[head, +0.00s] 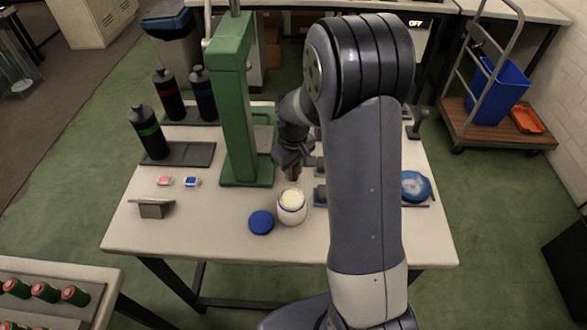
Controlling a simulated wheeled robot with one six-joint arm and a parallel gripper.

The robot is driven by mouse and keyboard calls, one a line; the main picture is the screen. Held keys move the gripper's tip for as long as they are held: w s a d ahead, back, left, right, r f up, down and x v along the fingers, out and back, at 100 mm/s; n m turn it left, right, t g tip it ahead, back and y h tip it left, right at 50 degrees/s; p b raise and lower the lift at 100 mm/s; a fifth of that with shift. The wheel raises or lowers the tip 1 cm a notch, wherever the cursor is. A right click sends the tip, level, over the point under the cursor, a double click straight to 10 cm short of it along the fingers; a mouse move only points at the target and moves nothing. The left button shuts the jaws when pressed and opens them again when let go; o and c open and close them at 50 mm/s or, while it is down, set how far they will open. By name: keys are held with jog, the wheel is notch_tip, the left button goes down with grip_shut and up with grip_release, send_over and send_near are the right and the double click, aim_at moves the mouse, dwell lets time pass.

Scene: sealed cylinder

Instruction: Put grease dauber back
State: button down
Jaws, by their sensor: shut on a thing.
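My gripper (293,163) points down over the middle of the white table, just above and behind an open white jar (291,215). It is shut on a small dark reddish-brown thing (294,174), which seems to be the grease dauber. The fingers and arm hide most of it, and I cannot tell whether its lower end touches the jar. The jar is upright and shows pale grease at its mouth. Its blue lid (261,222) lies flat on the table to its left.
A green press (238,110) stands left of my gripper. Dark bottles (147,130) stand on trays at the left. A grey angled block (152,208) and small pink (164,181) and blue (192,181) pieces lie nearby. My arm hides part of the table's right side; a blue-white round thing (415,186) lies there.

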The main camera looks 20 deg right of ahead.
jog(key=shift+f, duration=0.2)
jog(key=c, duration=1.2)
grip_release()
jog(key=shift+r, duration=0.15)
notch_tip(320, 180, up, 12)
jog(key=shift+r, duration=0.1)
